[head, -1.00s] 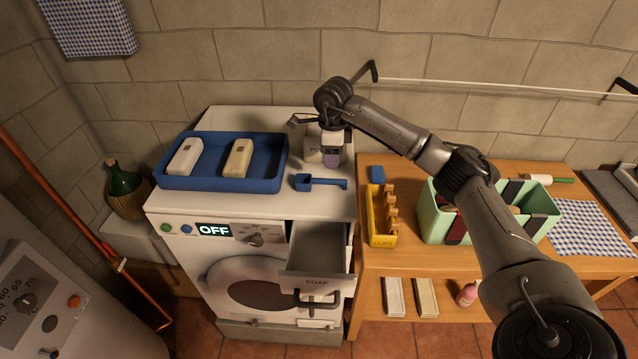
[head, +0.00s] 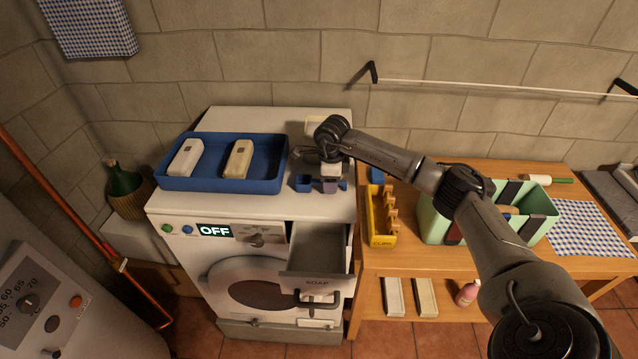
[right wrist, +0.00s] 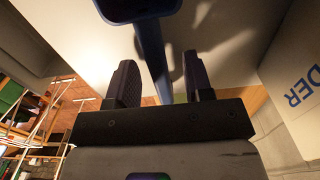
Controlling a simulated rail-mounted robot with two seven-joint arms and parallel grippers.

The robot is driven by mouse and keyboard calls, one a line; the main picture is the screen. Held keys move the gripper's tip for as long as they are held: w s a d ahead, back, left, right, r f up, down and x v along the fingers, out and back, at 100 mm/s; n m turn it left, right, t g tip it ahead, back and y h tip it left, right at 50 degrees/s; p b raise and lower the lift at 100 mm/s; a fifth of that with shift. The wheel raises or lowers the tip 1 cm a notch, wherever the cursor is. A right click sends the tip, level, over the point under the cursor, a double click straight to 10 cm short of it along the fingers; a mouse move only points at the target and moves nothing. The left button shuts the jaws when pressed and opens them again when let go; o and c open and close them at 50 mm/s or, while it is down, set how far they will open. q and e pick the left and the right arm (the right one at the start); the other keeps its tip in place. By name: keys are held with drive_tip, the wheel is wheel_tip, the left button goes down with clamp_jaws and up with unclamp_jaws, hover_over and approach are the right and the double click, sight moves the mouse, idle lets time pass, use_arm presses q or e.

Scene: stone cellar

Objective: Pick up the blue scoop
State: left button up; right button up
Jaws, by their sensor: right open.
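The blue scoop (head: 303,183) lies on the white top of the washing machine, to the right of the blue tray. My right gripper (head: 330,185) is low over its handle, with the end of the handle showing just right of the fingers. In the right wrist view the scoop's handle (right wrist: 153,50) runs between the two open fingers of my right gripper (right wrist: 162,82), and its bowl (right wrist: 138,8) is at the top edge. I cannot tell whether the fingers touch the handle. My left gripper is not in view.
The blue tray (head: 222,186) holds two pale bars. A box lettered "DER" (right wrist: 300,88) stands close beside the gripper. The machine's soap drawer (head: 318,248) is pulled out below. A yellow holder (head: 380,238) and a green crate (head: 432,228) stand on the wooden table at right.

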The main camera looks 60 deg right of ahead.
drive_tip(key=shift+c, duration=0.5)
clamp_jaws()
drive_tip(key=shift+r, duration=0.15)
